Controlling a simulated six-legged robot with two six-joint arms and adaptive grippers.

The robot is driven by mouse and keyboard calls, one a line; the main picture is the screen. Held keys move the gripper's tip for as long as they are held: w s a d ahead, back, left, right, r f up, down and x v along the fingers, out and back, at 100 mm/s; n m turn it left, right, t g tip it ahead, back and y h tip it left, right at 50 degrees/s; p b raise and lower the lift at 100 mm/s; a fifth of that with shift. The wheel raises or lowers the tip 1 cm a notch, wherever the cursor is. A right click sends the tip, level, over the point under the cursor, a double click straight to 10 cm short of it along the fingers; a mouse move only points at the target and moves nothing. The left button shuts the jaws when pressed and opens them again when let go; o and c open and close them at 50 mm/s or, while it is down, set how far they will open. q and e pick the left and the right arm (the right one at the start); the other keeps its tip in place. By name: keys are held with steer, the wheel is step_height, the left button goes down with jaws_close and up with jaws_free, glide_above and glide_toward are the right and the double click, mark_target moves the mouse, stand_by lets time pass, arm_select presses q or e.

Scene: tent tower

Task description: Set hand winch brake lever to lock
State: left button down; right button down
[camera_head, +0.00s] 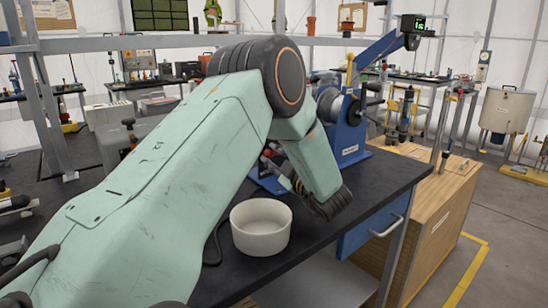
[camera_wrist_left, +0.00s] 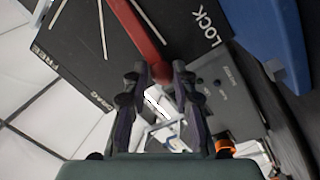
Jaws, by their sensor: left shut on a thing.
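The hand winch (camera_head: 345,125) is blue and stands on the dark bench beyond my left arm, which hides part of it. In the left wrist view a dark plate (camera_wrist_left: 80,45) carries the labels FREE, DRAG and LOCK with white lines. The red brake lever (camera_wrist_left: 138,35) runs down across this plate. It lies just left of the white line near LOCK. My left gripper (camera_wrist_left: 159,73) is shut on the lever's lower end. In the head view my arm and wrist largely hide the fingers and the lever. My right gripper is not in view.
A white bowl (camera_head: 261,228) stands on the black bench top (camera_head: 372,185) close to my left wrist. A blue drawer (camera_head: 372,230) is under the bench's right end. A wooden cabinet (camera_head: 435,205) stands to the right. Open floor lies farther right.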

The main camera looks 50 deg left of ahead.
arm_select(q)
steer(key=shift+s+f, duration=0.1)
steer(key=shift+f, duration=0.1)
steer(key=c, duration=1.4)
jaws_free()
steer(key=shift+o, duration=1.2)
steer(key=shift+r, duration=0.15)
steer(key=v, duration=0.6)
steer(key=shift+d, duration=0.7)
